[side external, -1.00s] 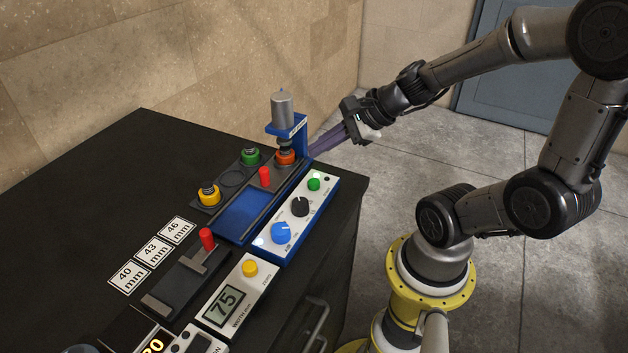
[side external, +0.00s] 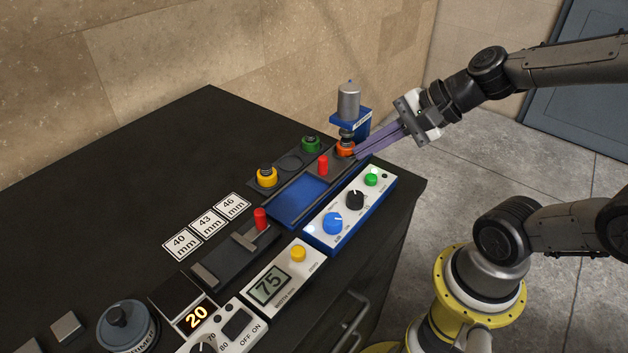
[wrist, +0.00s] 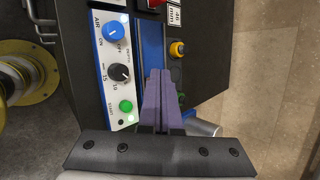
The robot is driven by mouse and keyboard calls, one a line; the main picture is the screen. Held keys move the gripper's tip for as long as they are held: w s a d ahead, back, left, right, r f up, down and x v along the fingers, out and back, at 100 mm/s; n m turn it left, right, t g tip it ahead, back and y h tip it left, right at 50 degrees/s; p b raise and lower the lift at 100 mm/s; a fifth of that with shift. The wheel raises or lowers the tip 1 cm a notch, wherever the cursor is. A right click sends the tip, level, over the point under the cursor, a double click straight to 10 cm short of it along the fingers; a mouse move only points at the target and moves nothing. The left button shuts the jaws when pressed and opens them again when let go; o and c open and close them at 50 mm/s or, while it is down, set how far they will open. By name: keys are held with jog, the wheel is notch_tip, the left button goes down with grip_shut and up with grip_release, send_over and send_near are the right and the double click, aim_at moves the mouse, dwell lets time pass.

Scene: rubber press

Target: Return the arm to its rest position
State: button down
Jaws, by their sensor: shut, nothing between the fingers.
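My gripper (side external: 358,155) has long purple fingers, shut together with nothing between them. In the side external view the fingers slant down from the right, with their tips beside the blue press (side external: 362,122) and its orange-ringed piece (side external: 346,148). I cannot tell whether they touch anything. My arm stretches in from the right, above the bench's right end. In the wrist view the fingers (wrist: 158,75) are pressed together over the blue bed (wrist: 153,45), beside the control box (wrist: 117,62). The gripper body hides part of the press there.
The control box (side external: 350,213) has blue and black knobs and a green button. Yellow-ringed (side external: 267,177) and green-ringed (side external: 311,144) pieces stand behind the bed. The black bench (side external: 150,180) is bare at left.

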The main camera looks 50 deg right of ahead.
jog(key=s+a+r+n+g, duration=0.25)
jog(key=s+n, duration=0.35)
jog(key=n, duration=0.6)
jog(key=s+d+n+h, duration=0.1)
jog(key=n, duration=0.1)
jog(key=s+d+n+h, duration=0.1)
jog(key=d+n, duration=0.1)
jog(key=s+d+n+h, duration=0.1)
jog(key=n, duration=0.1)
jog(key=shift+s+d+f+h, duration=0.15)
jog(key=shift+d+f+h, duration=0.15)
jog(key=shift+f+h, duration=0.1)
